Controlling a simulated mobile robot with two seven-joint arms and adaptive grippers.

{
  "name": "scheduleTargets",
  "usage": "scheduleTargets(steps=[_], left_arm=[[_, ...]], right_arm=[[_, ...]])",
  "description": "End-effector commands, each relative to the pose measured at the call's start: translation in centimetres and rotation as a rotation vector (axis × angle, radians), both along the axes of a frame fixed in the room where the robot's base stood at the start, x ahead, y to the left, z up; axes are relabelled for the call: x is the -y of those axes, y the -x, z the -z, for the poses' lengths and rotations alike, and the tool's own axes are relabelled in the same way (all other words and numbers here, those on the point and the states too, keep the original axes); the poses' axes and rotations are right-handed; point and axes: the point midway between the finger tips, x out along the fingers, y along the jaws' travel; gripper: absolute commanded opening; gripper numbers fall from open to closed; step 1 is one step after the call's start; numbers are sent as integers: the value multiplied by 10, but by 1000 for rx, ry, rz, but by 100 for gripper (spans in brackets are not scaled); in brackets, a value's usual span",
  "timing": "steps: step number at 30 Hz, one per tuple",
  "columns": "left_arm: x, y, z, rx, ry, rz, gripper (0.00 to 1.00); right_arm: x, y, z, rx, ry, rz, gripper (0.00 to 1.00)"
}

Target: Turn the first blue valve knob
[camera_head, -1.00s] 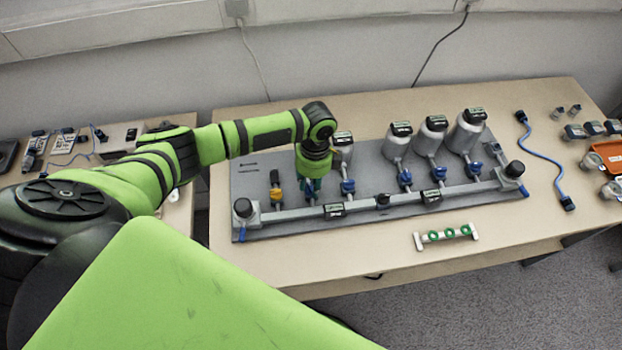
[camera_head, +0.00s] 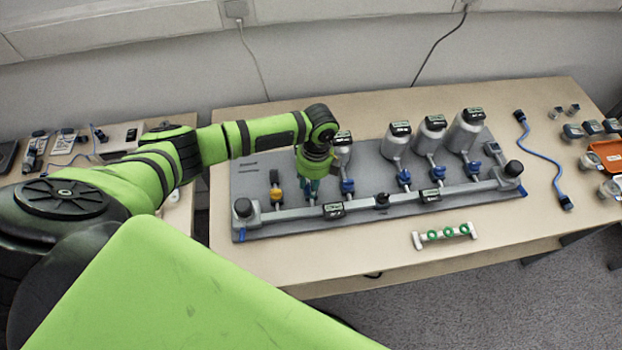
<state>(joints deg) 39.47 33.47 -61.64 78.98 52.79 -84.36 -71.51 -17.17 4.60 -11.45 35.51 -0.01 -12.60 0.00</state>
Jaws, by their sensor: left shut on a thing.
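My left gripper (camera_head: 311,190) points down over the grey board, to the right of a yellow knob (camera_head: 276,194). Its teal fingers are shut around the first blue valve knob, which they mostly hide. The second blue valve knob (camera_head: 347,186) is just right of the gripper, below a small grey canister. Further right along the pipe are more blue valve knobs (camera_head: 404,178), each below a larger canister. My right gripper is not in view.
The grey board (camera_head: 375,165) lies on a wooden table. A white rack with green rings (camera_head: 444,235) lies in front of it. A blue cable (camera_head: 545,158) and an orange tray (camera_head: 607,154) are at the right. The front left of the table is clear.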

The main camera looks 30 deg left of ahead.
Motion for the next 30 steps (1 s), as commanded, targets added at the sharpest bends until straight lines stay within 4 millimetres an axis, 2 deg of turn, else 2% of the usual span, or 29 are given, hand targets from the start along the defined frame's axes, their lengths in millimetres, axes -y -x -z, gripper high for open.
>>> scheduleTargets(steps=[1, 2, 3, 13, 17, 30], left_arm=[[2, 2, 1, -4, 3, 4, 0], [2, 2, 1, -4, 3, 4, 38], [2, 2, 1, -5, 4, 3, 53], [1, 1, 0, -2, 2, 1, 53], [1, -2, -9, 1, 3, 0, 53], [4, -9, -95, 1, 2, 3, 53]], right_arm=[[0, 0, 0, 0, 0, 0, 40], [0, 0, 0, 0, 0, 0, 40], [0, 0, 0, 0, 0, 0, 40], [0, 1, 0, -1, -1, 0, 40], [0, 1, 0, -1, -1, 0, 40], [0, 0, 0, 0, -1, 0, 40]])
